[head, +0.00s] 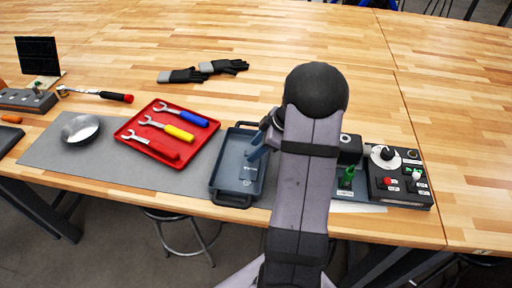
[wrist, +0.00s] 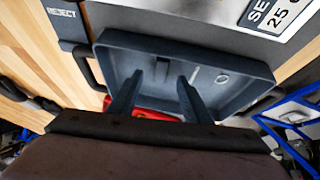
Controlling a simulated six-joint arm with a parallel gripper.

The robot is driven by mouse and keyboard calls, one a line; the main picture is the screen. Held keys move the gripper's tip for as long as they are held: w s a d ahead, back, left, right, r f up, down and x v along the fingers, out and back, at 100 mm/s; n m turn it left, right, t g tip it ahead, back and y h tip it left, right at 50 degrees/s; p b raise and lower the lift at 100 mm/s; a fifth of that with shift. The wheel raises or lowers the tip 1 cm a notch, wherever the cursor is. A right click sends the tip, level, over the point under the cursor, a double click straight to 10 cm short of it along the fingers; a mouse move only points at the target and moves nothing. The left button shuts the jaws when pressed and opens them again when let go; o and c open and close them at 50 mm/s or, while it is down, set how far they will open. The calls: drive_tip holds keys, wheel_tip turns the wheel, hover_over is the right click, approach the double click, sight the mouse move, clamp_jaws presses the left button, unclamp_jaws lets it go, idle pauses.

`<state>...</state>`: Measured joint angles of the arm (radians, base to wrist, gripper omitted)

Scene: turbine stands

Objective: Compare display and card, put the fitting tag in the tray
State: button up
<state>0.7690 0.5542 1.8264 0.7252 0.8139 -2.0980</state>
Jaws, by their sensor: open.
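The blue-grey tray (head: 216,176) lies on the grey mat, right of the red tray. In the wrist view its rim (wrist: 190,43) frames the floor, which carries small pale marks; I cannot tell whether these are a tag. My gripper (head: 258,148) is over the tray, open, with nothing between its fingers (wrist: 157,84). A white card (wrist: 275,14) reading "SET" and "25" shows at the wrist view's top right. A "REJECT" label (wrist: 62,14) is at its top left. My arm hides part of the bench; I cannot make out a display reading or a loose tag.
A red tray (head: 127,131) holds wrenches with blue, yellow and red handles. A metal bowl (head: 80,128) stands left. A control box (head: 400,192) and a green object (head: 346,178) stand right of my arm. Gloves (head: 203,71) lie behind.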

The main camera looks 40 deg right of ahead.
drive_tip(key=shift+r, duration=0.1)
wheel_tip(320, 180, up, 8)
drive_tip(key=p, duration=0.3)
idle(0.9)
idle(0.3)
drive_tip(key=s+a+m+g, duration=0.2)
drive_tip(key=s+a, duration=0.1)
drive_tip(key=a, duration=0.4)
drive_tip(key=s+a+m+g, duration=0.1)
drive_tip(key=s+a+m, duration=0.15)
drive_tip(key=a, duration=0.35)
drive_tip(key=s+a+f+m+g+h, duration=0.1)
drive_tip(key=s+a+f+m+h, duration=0.1)
drive_tip(key=s+a, duration=0.7)
drive_tip(key=shift+s+f+m+g+h, duration=0.25)
drive_tip(key=shift+s+m+h, duration=0.45)
drive_tip(key=shift+s+m, duration=0.9)
drive_tip(key=shift+s+n, duration=0.2)
drive_tip(key=shift+n, duration=0.05)
